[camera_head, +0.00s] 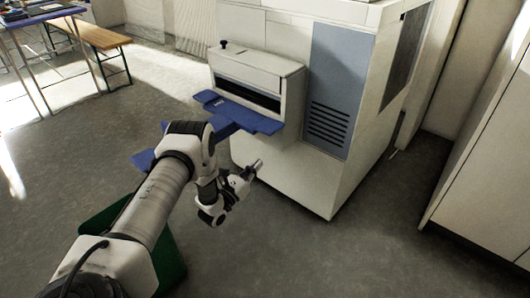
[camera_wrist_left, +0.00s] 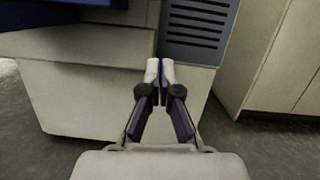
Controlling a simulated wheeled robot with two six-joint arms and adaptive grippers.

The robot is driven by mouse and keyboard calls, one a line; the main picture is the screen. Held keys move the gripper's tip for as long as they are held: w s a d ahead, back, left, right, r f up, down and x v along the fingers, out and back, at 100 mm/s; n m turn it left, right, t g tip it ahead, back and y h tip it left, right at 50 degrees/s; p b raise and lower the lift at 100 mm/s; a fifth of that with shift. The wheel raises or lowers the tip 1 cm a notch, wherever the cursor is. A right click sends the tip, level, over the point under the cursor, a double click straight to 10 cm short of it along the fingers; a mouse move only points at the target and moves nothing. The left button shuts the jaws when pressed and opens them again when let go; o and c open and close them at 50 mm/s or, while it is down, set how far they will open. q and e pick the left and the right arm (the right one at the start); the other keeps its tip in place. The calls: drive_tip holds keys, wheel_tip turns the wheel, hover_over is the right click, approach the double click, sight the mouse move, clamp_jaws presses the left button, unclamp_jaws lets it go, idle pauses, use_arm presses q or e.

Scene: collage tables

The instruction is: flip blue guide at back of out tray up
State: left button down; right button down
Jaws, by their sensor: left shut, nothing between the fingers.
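A large off-white machine (camera_head: 285,165) stands in the middle of the head view, with a slotted outlet box (camera_head: 262,70) on its front. A blue tray (camera_head: 248,118) sticks out below the slot. More blue (camera_head: 143,159) shows to the left of my arm, which hides the part between. I cannot make out the guide as a separate part. My left gripper (camera_head: 257,164) is below the tray, in front of the machine's lower panel. In the left wrist view its fingertips (camera_wrist_left: 160,70) are together and empty, with a dark blue edge at top left. My right gripper is not in view.
A green bin (camera_head: 168,262) stands on the floor behind my left arm. A bench (camera_head: 95,36) and a table (camera_head: 35,20) are at the far left. White cabinets (camera_head: 490,170) stand at right. The floor in front of the machine is clear.

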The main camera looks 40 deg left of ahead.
sight(269, 126)
use_arm(q)
drive_tip(key=w+r+b, duration=0.5)
drive_tip(key=w+r, duration=0.1)
drive_tip(key=w, duration=0.3)
drive_tip(key=shift+d+r, duration=0.1)
